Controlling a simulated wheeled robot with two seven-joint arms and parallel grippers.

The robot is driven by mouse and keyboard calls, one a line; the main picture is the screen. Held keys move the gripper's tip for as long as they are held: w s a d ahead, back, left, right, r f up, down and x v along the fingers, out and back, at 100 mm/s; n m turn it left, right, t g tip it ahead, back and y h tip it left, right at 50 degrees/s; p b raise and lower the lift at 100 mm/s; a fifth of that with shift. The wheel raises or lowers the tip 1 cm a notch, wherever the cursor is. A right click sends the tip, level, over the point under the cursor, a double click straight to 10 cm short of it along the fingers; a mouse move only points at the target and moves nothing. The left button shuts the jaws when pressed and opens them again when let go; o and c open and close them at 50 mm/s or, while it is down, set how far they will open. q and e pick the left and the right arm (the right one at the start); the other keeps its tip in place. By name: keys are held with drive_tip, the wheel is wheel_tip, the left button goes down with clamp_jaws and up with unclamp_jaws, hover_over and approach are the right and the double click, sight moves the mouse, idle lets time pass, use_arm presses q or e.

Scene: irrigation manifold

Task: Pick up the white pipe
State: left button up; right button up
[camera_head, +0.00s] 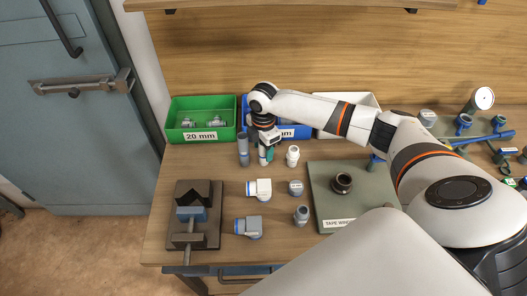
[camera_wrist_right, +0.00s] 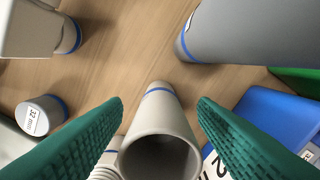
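The white pipe (camera_wrist_right: 158,128) stands upright with its open end toward the camera in the right wrist view, and a blue band shows near its far end. It lies between the two green fingers of my right gripper (camera_wrist_right: 160,103), with a visible gap on each side. My right gripper is open. In the head view the right gripper (camera_head: 267,152) is lowered at the bench in front of the blue bin and mostly hides the pipe. My left gripper is not in view.
A thicker grey pipe (camera_head: 243,149) stands close to the left. A white fitting (camera_head: 292,156) stands close to the right. The green bin (camera_head: 201,136) and blue bin (camera_head: 303,131) are behind. Elbows (camera_head: 259,189), a vise (camera_head: 192,214) and a mat (camera_head: 328,213) lie in front.

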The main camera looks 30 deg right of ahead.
drive_tip(key=c, duration=0.9)
drive_tip(key=shift+r, duration=0.1)
drive_tip(key=shift+c, duration=0.3)
